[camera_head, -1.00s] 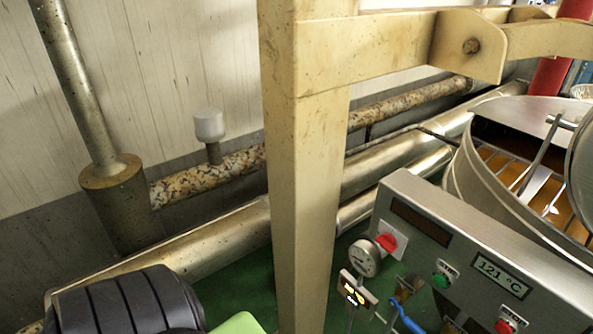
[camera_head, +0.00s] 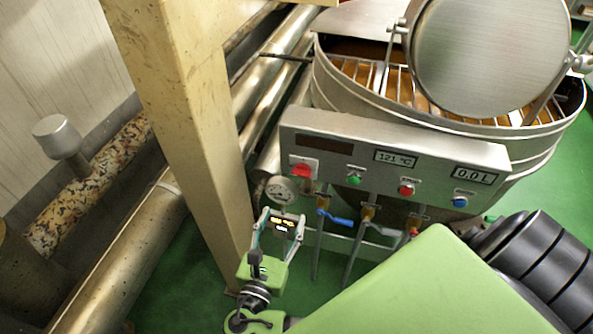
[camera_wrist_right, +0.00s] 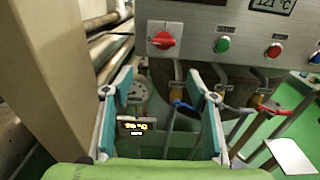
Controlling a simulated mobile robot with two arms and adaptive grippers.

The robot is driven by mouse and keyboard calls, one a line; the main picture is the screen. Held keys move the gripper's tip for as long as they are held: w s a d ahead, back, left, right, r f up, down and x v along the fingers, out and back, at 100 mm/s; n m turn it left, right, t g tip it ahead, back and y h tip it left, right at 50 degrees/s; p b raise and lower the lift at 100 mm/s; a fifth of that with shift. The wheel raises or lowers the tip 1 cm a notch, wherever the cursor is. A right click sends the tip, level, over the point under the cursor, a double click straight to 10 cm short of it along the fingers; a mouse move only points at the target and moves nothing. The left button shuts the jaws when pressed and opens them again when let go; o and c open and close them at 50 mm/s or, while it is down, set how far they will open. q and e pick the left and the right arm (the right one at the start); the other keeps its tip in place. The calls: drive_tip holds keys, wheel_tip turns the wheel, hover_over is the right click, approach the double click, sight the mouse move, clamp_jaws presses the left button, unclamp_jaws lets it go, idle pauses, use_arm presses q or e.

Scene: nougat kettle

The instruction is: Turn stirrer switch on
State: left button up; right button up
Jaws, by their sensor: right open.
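The control panel (camera_head: 360,150) is a grey metal box fixed to the front of the kettle (camera_head: 340,85). At its left end is a red rotary switch (camera_head: 303,171) on a light plate; it also shows in the right wrist view (camera_wrist_right: 163,41). Its setting cannot be read surely. My right gripper (camera_head: 281,217) is open and empty, below and left of the switch, apart from the panel. In the right wrist view its two fingers (camera_wrist_right: 160,95) point toward the panel, with the switch above the gap between them. My left gripper is not in view.
A green button (camera_head: 354,178), red button (camera_head: 406,189) and blue button (camera_head: 460,202) sit along the panel. A gauge (camera_head: 281,191), small lit display (camera_head: 283,222) and blue-handled valve (camera_head: 335,219) are below. A beige post (camera_head: 190,120) stands close left of my gripper.

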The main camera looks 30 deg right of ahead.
sight(301, 175)
drive_tip(key=shift+h, duration=0.3)
drive_tip(key=x, duration=0.4)
drive_tip(key=r+p+x, duration=0.1)
drive_tip(key=x, duration=0.4)
drive_tip(key=p+x, duration=0.1)
drive_tip(key=x, duration=0.3)
drive_tip(key=shift+w+d+r, duration=0.1)
drive_tip(key=shift+d+r, duration=0.1)
drive_tip(key=shift+d, duration=0.2)
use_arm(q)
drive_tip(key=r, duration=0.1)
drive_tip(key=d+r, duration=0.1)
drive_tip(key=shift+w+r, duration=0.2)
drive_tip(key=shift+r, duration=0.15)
use_arm(e)
drive_tip(key=c, duration=1.1)
